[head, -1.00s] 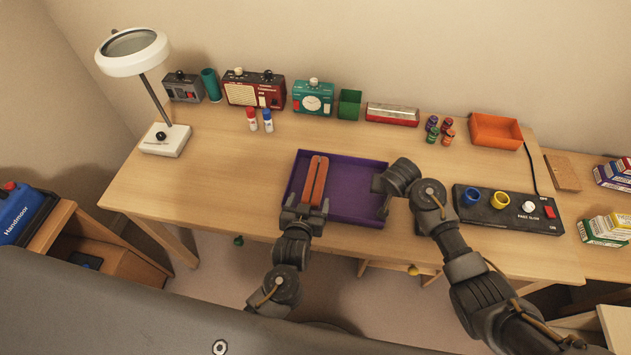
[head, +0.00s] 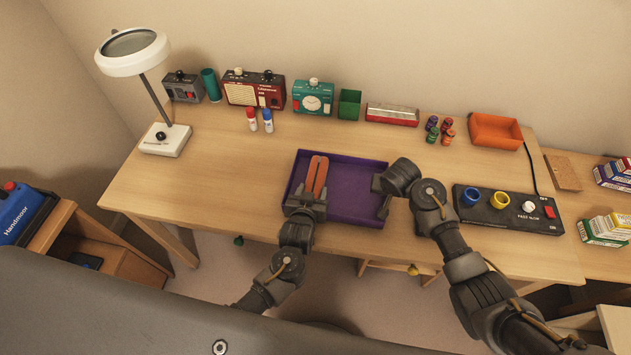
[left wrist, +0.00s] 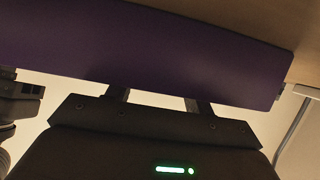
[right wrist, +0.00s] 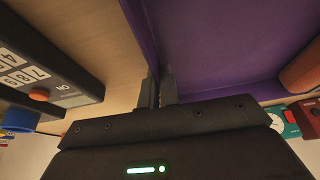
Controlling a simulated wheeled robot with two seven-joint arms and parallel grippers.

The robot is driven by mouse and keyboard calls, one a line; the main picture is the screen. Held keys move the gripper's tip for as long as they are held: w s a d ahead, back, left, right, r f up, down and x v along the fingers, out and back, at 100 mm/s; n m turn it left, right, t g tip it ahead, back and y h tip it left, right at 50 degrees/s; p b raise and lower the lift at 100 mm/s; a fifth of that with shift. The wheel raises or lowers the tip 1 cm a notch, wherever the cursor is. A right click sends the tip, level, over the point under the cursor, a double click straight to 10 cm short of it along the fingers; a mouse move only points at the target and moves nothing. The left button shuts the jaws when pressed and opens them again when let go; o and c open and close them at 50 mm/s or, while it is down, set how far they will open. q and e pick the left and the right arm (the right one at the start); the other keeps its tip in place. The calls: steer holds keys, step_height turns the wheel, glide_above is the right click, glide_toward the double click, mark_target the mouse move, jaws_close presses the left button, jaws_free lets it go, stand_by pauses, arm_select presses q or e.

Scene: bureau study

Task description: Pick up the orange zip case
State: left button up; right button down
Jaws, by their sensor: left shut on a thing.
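The orange zip case (head: 318,175) is long and narrow with a dark line down its length. It lies in the left part of the purple tray (head: 362,217), and its rounded end shows at the right of the right wrist view (right wrist: 304,68). My left gripper (head: 307,200) is shut on the near end of the case, reaching over the tray's front wall. In the left wrist view, the wall (left wrist: 150,50) hides the fingertips and the case. My right gripper (head: 380,198) is at the tray's right wall, its fingers close together with the wall between them.
A black control panel (head: 510,212) with blue and yellow cups stands right of my right arm. Along the back are a red radio (head: 254,90), a teal clock (head: 313,97), a green box (head: 349,103) and an orange bin (head: 496,131).

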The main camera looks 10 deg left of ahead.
arm_select(q)
step_height(320, 180, up, 10)
stand_by(0.6)
arm_select(e)
steer(key=c, duration=1.6)
jaws_free()
steer(key=shift+o, duration=0.2)
steer(key=v, duration=1.2)
